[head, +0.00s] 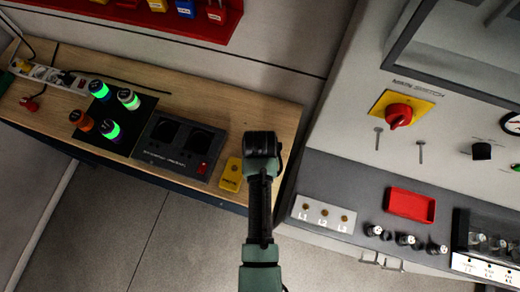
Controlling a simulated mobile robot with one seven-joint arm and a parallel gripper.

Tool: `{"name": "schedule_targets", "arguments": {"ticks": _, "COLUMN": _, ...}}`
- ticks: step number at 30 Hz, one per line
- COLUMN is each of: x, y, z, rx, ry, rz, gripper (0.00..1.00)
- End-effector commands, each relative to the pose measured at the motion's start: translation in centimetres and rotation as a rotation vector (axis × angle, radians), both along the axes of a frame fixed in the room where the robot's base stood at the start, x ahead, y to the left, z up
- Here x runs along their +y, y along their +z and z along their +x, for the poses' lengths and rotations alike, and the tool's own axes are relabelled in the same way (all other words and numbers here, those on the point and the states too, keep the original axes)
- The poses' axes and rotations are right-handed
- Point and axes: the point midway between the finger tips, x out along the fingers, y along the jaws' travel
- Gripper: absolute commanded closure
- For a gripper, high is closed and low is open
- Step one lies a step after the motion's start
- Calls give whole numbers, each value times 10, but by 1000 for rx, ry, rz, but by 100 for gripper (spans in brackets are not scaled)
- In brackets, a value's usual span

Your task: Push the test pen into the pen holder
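My arm reaches up from the bottom centre of the head view. Its black end, my gripper (262,145), is over the right end of the wooden bench. The fingers are hidden from this angle, so I cannot see whether they are open or hold anything. A small yellow block (231,172) with a dark label and a dark round spot lies on the bench just left of my gripper, apart from it. It may be the pen holder, but I cannot tell. I cannot make out the test pen.
A dark box (180,146) with two recesses and a red switch sits left of the yellow block. A power strip (45,74) lies farther left. A grey control panel (350,175) with a red knob (398,116) stands at right.

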Motion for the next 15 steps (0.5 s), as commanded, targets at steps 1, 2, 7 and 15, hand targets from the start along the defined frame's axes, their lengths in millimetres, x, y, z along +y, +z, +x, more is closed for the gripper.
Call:
{"name": "schedule_targets", "arguments": {"ticks": 1, "x": 0, "y": -2, "z": 0, "rx": 0, "ry": 0, "rz": 0, "gripper": 100}}
{"name": "schedule_targets", "arguments": {"ticks": 2, "x": 0, "y": -2, "z": 0, "rx": -1, "ry": 0, "rz": 0, "gripper": 100}}
{"name": "schedule_targets", "arguments": {"ticks": 7, "x": 0, "y": -6, "z": 0, "rx": -1, "ry": 0, "rz": 0, "gripper": 100}}
{"name": "schedule_targets", "arguments": {"ticks": 15, "x": 0, "y": -9, "z": 0, "rx": -1, "ry": 0, "rz": 0, "gripper": 65}}
